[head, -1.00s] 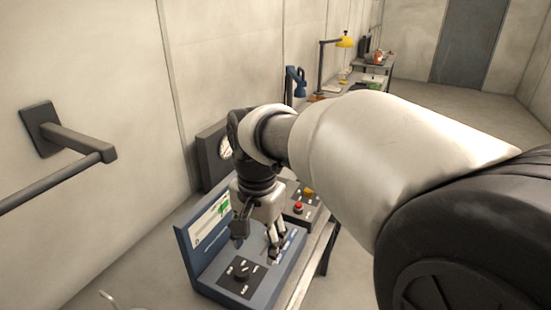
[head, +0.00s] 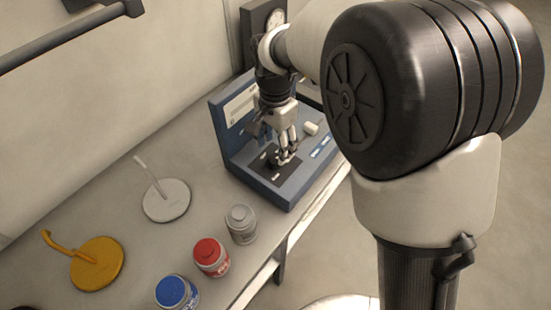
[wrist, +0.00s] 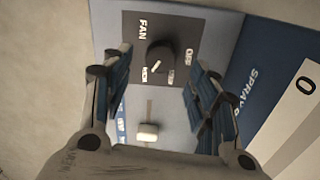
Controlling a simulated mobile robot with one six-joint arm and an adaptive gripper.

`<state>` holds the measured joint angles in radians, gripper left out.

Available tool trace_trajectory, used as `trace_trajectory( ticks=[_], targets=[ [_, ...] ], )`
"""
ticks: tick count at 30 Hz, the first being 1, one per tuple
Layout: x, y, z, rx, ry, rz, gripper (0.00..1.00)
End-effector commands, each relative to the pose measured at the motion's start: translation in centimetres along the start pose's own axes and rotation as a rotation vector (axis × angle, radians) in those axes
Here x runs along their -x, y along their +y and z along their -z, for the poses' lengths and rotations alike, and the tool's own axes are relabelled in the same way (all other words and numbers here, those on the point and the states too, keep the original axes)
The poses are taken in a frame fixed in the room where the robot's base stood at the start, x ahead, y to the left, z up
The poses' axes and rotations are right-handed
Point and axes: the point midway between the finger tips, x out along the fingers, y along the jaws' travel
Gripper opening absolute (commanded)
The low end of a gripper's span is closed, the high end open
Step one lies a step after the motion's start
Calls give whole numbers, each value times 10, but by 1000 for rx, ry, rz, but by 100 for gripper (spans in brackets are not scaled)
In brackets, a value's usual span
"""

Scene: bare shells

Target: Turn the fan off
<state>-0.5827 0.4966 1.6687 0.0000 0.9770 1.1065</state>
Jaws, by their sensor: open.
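The fan knob (wrist: 160,57) is black and round, on a dark square plate (wrist: 187,30) lettered FAN and OFF in the wrist view. Two smaller labels at its lower side are hard to read. A short white mark shows on the knob's lower side and does not point at OFF. In the head view the plate (head: 280,176) lies on the blue control panel (head: 237,172), with the knob partly hidden by my fingers. My gripper (head: 283,156) is open, pointing down at the knob. In the wrist view its fingers (wrist: 160,82) stand apart on either side, and I cannot tell whether they touch it.
A white slider handle (wrist: 148,131) is close to the fingers; it also shows in the head view (head: 311,128). Grey (head: 241,222), red (head: 210,255) and blue (head: 177,291) jars, a white disc (head: 166,200) and a yellow disc (head: 98,263) stand on the table.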

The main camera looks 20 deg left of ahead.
Motion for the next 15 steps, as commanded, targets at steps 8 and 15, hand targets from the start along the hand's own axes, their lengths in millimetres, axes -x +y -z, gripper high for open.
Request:
trace_trajectory(
  ticks=[8,15],
  targets=[
    [-44,0,0,0,0,0,54],
    [-51,0,0,0,0,1,54]
  ],
)
